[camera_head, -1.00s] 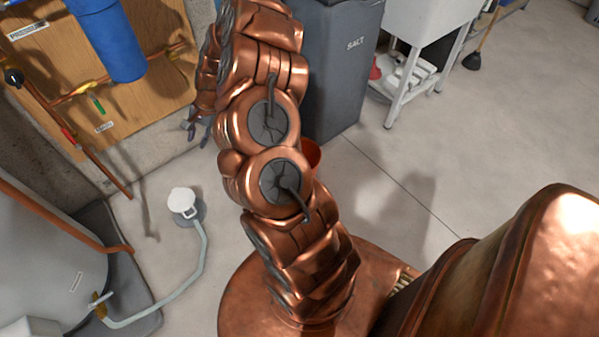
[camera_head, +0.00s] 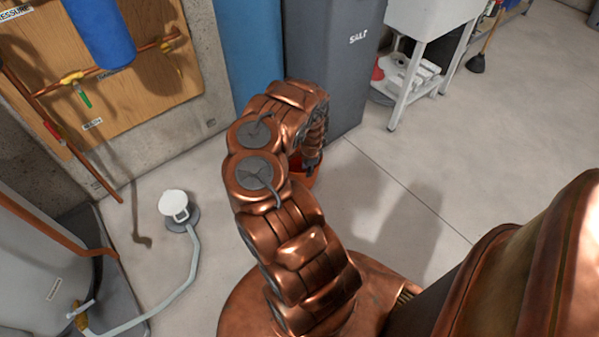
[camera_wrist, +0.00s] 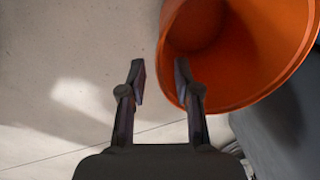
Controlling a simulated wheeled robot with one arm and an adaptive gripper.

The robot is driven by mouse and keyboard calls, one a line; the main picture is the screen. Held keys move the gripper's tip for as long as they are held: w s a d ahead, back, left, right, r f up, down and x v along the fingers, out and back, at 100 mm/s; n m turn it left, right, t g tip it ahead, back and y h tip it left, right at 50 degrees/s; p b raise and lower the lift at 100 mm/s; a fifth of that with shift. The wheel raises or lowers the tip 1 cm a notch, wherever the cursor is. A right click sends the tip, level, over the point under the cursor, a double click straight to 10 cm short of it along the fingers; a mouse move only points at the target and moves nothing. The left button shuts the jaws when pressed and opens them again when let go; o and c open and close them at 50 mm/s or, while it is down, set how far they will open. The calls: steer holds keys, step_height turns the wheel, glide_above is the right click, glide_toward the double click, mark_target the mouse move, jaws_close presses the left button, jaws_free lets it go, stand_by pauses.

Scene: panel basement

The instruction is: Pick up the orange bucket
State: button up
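The orange bucket (camera_wrist: 245,45) fills the upper right of the wrist view, its open mouth facing the camera. In the head view only a part of the bucket (camera_head: 303,178) shows, behind my arm and in front of the grey salt bin. My gripper (camera_wrist: 160,75) is open, with nothing between its fingers. The right finger overlaps the bucket's left rim in the wrist view; I cannot tell whether it touches. The left finger is over bare floor. In the head view my arm hides most of the bucket, and the fingers cannot be made out.
The grey salt bin (camera_head: 335,70) stands right behind the bucket. A white utility sink (camera_head: 430,20) is to its right. A white drain fitting with a hose (camera_head: 180,208) lies on the floor at left, by a tank (camera_head: 45,265). The floor at right (camera_head: 450,150) is clear.

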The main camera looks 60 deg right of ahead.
steer(key=shift+w+d+f+b, duration=0.1)
steer(key=shift+d+f+b, duration=0.1)
steer(key=shift+f+b, duration=0.9)
steer(key=shift+d+f+b, duration=0.15)
steer(key=shift+f+b, duration=0.45)
steer(key=shift+f, duration=0.9)
steer(key=shift+w+d+f+b, duration=0.1)
steer(key=shift+d+f+b, duration=0.1)
steer(key=shift+f+b, duration=0.9)
steer(key=shift+f, duration=0.15)
steer(key=shift+c, duration=0.3)
jaws_close()
